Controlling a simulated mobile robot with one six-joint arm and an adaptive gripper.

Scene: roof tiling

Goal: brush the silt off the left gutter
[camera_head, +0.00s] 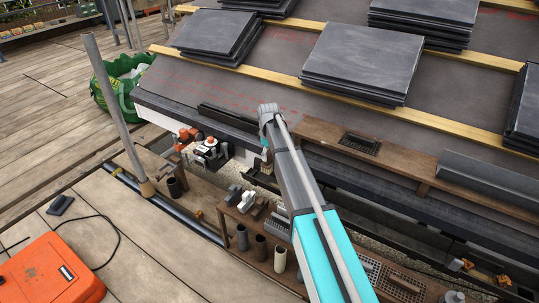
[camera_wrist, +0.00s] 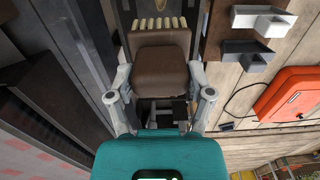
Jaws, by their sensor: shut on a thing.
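In the wrist view my gripper (camera_wrist: 161,76) is shut on a brush (camera_wrist: 160,50) with a brown body and a row of cream bristles at its far end. The fingers press on both sides of the body. A dark channel, which looks like the gutter (camera_wrist: 125,14), runs under and beyond the bristles. I cannot tell whether the bristles touch it. In the head view the dark eave edge with the gutter (camera_head: 190,115) runs along the roof's lower side. My arm hides most of the gripper and the brush there. I cannot make out silt clearly.
Stacks of slates (camera_head: 362,62) lie on the roof above the battens. A wooden shelf (camera_head: 255,235) with pipe pieces and brackets stands below the eave. A grey pole (camera_head: 115,110) rises at left. An orange case (camera_head: 50,272) lies on the decking (camera_head: 130,225).

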